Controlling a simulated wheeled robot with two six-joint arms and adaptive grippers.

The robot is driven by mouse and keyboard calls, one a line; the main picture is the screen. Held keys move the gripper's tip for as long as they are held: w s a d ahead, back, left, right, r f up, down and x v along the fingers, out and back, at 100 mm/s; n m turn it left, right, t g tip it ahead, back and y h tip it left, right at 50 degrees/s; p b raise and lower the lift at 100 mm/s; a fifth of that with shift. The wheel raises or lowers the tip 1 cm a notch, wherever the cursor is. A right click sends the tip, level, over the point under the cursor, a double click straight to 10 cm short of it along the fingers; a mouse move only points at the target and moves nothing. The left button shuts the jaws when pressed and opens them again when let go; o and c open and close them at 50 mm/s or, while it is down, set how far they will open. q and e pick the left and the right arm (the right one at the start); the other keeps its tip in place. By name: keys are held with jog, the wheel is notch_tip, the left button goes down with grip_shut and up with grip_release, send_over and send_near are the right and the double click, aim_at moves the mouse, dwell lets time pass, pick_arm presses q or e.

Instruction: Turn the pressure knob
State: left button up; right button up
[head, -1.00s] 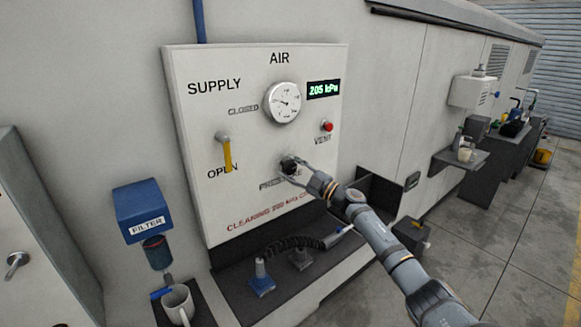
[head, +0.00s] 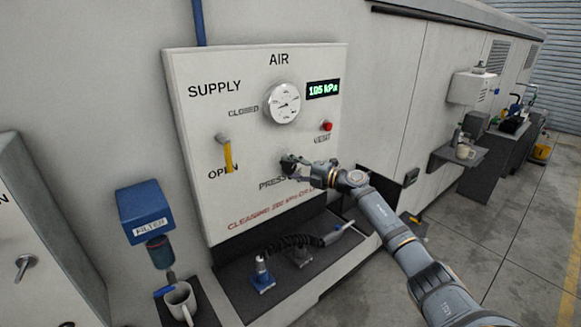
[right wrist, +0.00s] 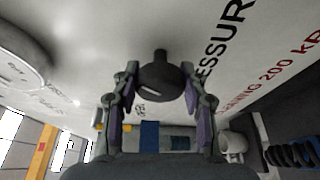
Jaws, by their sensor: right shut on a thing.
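The black pressure knob (head: 287,162) sits low on the white AIR panel (head: 205,130), above the CLEANING label. My right gripper (head: 293,168) is at the panel, shut on the knob. In the right wrist view the dark knob (right wrist: 160,80) lies between the two fingers (right wrist: 162,93). The green digital display (head: 323,89) appears to read 105 kPa, its middle digit small and unclear. The round dial gauge (head: 283,103) is left of it. The yellow supply lever (head: 227,157) points down at OPEN. My left gripper is out of view.
A red vent button (head: 326,126) is above and right of the knob. Below the panel is a dark shelf with a coiled hose (head: 290,243).

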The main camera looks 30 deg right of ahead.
dwell(0.5)
jog(key=o, duration=1.2)
jog(key=shift+c, duration=0.2)
jog(key=shift+s, duration=0.15)
jog(key=v, duration=0.7)
jog(key=shift+s+d, duration=0.1)
jog(key=shift+s, duration=0.05)
